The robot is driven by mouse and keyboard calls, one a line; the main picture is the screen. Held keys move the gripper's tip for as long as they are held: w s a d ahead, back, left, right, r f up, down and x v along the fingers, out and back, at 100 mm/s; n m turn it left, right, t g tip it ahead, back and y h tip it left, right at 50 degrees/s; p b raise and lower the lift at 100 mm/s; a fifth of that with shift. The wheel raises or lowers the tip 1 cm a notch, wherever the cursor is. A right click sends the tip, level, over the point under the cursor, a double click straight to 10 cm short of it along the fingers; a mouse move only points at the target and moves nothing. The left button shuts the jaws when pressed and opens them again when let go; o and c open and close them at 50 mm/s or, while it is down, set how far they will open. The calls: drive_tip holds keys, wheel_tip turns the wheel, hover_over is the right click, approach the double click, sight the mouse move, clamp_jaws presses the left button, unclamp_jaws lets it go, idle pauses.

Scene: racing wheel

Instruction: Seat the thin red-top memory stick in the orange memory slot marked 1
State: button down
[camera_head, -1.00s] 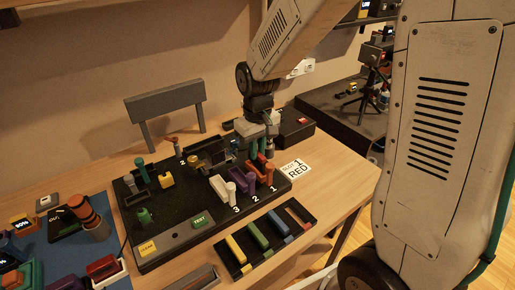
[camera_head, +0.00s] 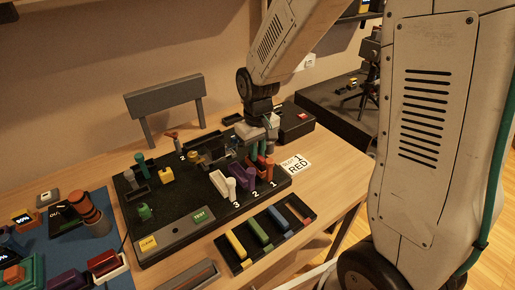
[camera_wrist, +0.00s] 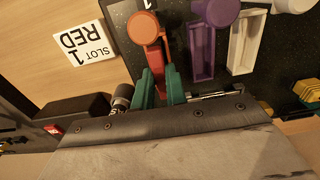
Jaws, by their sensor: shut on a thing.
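The orange memory slot marked 1 (camera_head: 267,172) is at the right end of the row of slots on the black board. In the wrist view, its orange frame and round-ended lever (camera_wrist: 144,27) show just beyond my gripper. My gripper (camera_head: 258,149) is low over this slot's far part. Its green fingers (camera_wrist: 160,85) are shut on a thin red piece (camera_wrist: 160,72), taken as the red-top memory stick, mostly hidden between them. The stick lines up roughly with the orange slot. I cannot tell how deep it sits.
The purple slot 2 (camera_wrist: 202,50) and white slot 3 (camera_wrist: 243,40) stand close beside. A "SLOT 1 RED" card (camera_head: 296,163) lies right of the board. A black tray (camera_head: 243,269) in front holds yellow, green and blue sticks. A dark box (camera_head: 297,122) stands behind.

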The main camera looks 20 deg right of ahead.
drive_tip(key=shift+f, duration=0.2)
drive_tip(key=c, duration=1.3)
unclamp_jaws()
drive_tip(key=shift+c, duration=0.2)
wheel_tip(320, 180, up, 8)
drive_tip(key=shift+f, duration=0.1)
drive_tip(key=shift+g, duration=0.6)
drive_tip(key=s, duration=0.4)
drive_tip(key=shift+s+d, duration=0.15)
drive_tip(key=s+d+r+m+t, duration=0.1)
drive_tip(key=s+r, duration=0.4)
drive_tip(key=s, duration=0.4)
drive_tip(key=s+d+r+m+t, duration=0.1)
drive_tip(key=s+r, duration=0.4)
drive_tip(key=s, duration=0.5)
drive_tip(key=shift+s+d+r+t, duration=0.2)
drive_tip(key=shift+d+t, duration=0.1)
drive_tip(key=shift+d, duration=0.05)
